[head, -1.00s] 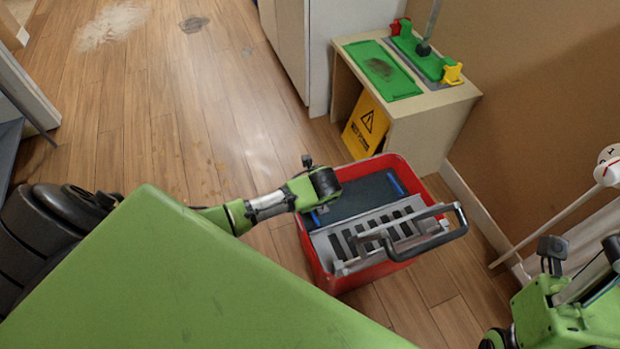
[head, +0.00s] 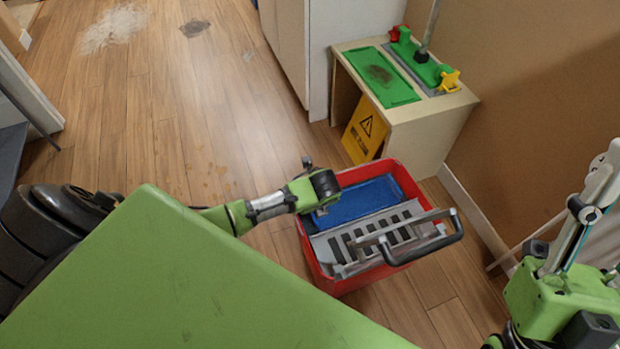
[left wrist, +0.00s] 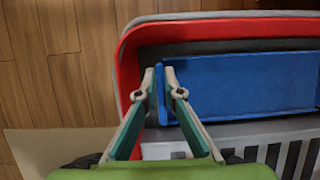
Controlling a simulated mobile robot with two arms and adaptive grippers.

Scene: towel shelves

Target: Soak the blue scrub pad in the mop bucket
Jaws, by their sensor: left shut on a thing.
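The red mop bucket (head: 318,270) stands on the floor in the head view, with a grey slotted wringer (head: 375,235) and a black handle. A flat blue surface (head: 365,200) fills its far part. In the left wrist view, my left gripper (left wrist: 163,82) is over the bucket's end, inside the red rim (left wrist: 128,65). Its fingertips are closed on a thin blue strip, the blue scrub pad (left wrist: 160,95), seen edge-on beside the wider blue surface. Contact with water cannot be told. My right gripper (head: 590,210) is at the right edge, empty as far as visible; its fingertips are unclear.
A beige stand (head: 430,125) with green trays (head: 385,75) is behind the bucket, a yellow sign (head: 365,128) leaning at its front. A brown wall (head: 540,100) closes the right side. Wood floor (head: 200,110) is open at left.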

